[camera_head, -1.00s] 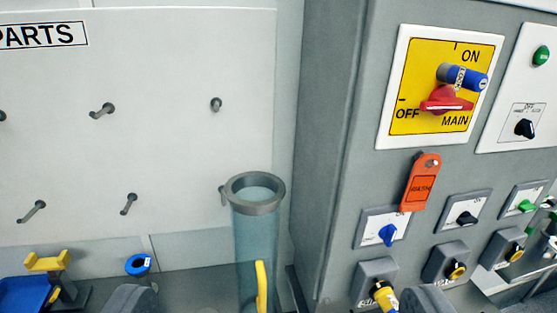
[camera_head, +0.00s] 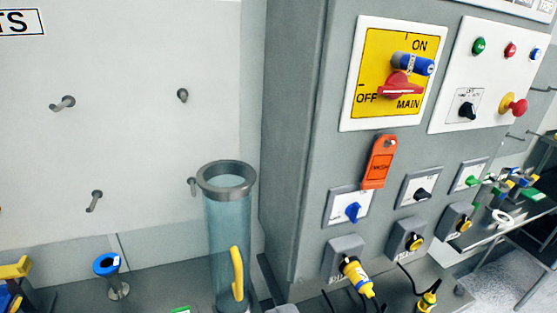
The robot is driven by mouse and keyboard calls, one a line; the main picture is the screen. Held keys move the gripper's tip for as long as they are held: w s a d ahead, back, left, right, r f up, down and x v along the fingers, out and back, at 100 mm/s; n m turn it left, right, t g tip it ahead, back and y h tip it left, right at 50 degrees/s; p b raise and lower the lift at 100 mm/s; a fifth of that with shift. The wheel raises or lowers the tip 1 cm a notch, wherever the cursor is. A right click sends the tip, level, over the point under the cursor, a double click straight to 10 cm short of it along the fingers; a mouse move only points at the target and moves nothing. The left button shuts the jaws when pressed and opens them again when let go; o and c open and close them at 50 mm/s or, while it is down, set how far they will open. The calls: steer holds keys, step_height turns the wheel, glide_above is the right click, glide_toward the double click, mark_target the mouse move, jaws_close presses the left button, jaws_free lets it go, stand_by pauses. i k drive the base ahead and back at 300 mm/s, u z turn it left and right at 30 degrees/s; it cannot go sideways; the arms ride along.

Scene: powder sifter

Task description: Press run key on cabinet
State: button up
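The grey cabinet (camera_head: 292,150) fills the middle and right. Its white control panel (camera_head: 450,100) at the upper right carries a green button (camera_head: 479,46), a red button (camera_head: 510,50) and a blue button (camera_head: 536,54) in a row. Their labels are too small to read, so I cannot tell which is the run key. A black selector (camera_head: 467,110) and a red mushroom button (camera_head: 514,106) sit below them. My gripper (camera_head: 283,308) barely shows at the bottom edge, its fingers apparently together, empty and well away from the panel.
A yellow main switch (camera_head: 375,45) with a blue padlock (camera_head: 412,64) and an orange tag (camera_head: 378,162) is left of the panel. Sockets with yellow plugs (camera_head: 356,277) lie below. A clear tube (camera_head: 225,230) stands left of the cabinet. A bench (camera_head: 500,230) is at right.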

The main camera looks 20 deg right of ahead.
mark_target(479, 47)
steer(key=z, duration=1.3)
